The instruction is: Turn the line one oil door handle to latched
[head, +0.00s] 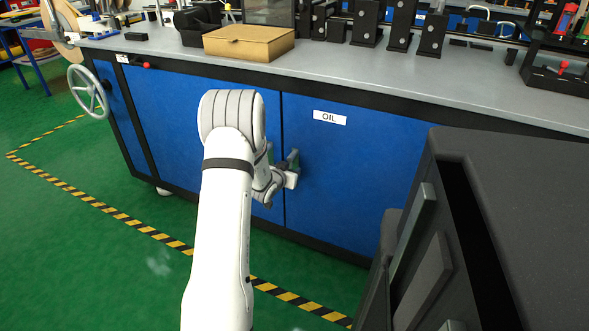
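The blue oil door (350,180) with a white "OIL" label (330,117) is in the front of the grey-topped bench. My arm reaches down to the door's left edge, by the seam between two blue panels. My gripper (289,172) is at the door there, partly behind my own wrist. The door handle is at or beside the gripper, too small and covered to make out its angle. I cannot tell whether the fingers are closed on it. The door looks flush with the neighbouring panel.
A cardboard box (250,42) and several black blocks stand on the bench top (400,65). A grey handwheel (88,91) sticks out at the bench's left end. Green floor with a yellow-black stripe (150,231) is clear in front.

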